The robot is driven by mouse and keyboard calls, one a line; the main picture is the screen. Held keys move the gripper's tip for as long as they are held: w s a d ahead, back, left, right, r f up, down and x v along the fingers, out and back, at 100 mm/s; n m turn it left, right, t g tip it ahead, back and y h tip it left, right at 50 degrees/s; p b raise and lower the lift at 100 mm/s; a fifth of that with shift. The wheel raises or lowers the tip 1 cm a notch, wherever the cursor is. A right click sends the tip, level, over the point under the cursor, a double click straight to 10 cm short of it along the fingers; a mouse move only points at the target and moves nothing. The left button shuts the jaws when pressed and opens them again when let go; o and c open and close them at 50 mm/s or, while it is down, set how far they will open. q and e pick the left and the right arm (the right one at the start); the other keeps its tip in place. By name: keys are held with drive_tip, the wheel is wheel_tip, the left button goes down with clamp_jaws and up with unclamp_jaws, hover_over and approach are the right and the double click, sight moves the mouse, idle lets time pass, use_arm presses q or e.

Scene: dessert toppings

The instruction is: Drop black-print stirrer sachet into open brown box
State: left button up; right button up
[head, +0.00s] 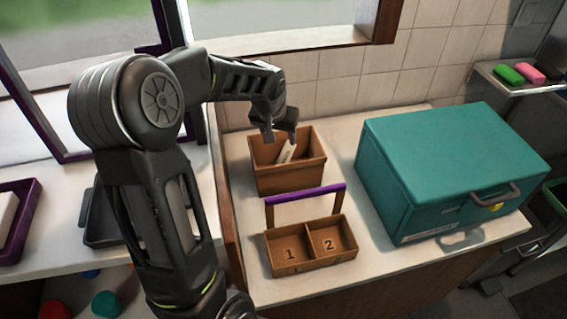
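The open brown box (288,178) stands on the counter near the back wall. A slim pale sachet (286,153) with a small dark mark shows within the box opening, tilted; I cannot tell whether it rests on the box floor or is still in the air. My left gripper (280,136) is over the back of the box, pointing down, with its fingers apart. The sachet shows just below the fingertips, and no grip on it is visible. My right gripper is not in view.
A two-compartment brown caddy (300,268), marked 1 and 2, with a purple handle, stands in front of the box. A large teal case (440,165) fills the right of the counter. A wall shelf (500,80) holds colored items.

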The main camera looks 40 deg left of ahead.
use_arm(q)
drive_tip(key=b+v, duration=0.1)
drive_tip(key=v, duration=0.6)
drive_tip(key=shift+r, duration=0.35)
drive_tip(key=shift+s, duration=0.15)
idle(0.6)
